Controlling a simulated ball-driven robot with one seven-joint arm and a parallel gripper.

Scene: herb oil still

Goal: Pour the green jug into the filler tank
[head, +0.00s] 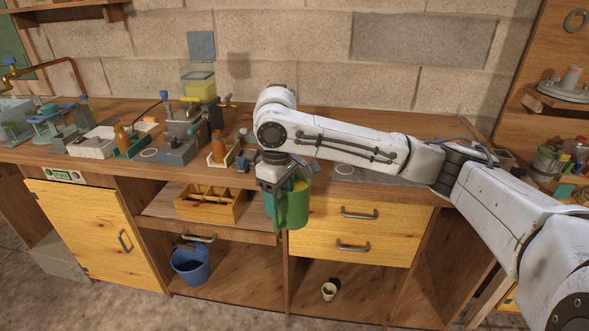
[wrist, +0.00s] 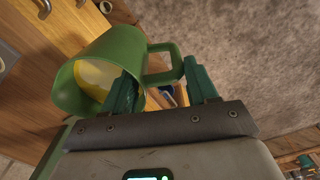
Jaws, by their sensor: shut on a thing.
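The green jug (head: 297,208) hangs in front of the bench's front edge, about level with the upper drawer, with yellow content showing inside. My gripper (head: 272,205) is shut on its handle. In the wrist view the jug (wrist: 110,65) lies left of my gripper (wrist: 160,88), with the handle between the teal fingers and the yellow content near its rim. A clear tank with yellow content (head: 199,86), which looks like the filler tank, stands at the back of the bench against the wall, left of and above my gripper. A blue-grey square panel shows above it.
Orange bottles (head: 218,147), small trays and a grey device (head: 178,150) crowd the bench between jug and tank. A wooden crate (head: 208,205) and blue bucket (head: 190,264) sit below. A white cup (head: 329,291) stands on the lower shelf. The air before the bench is clear.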

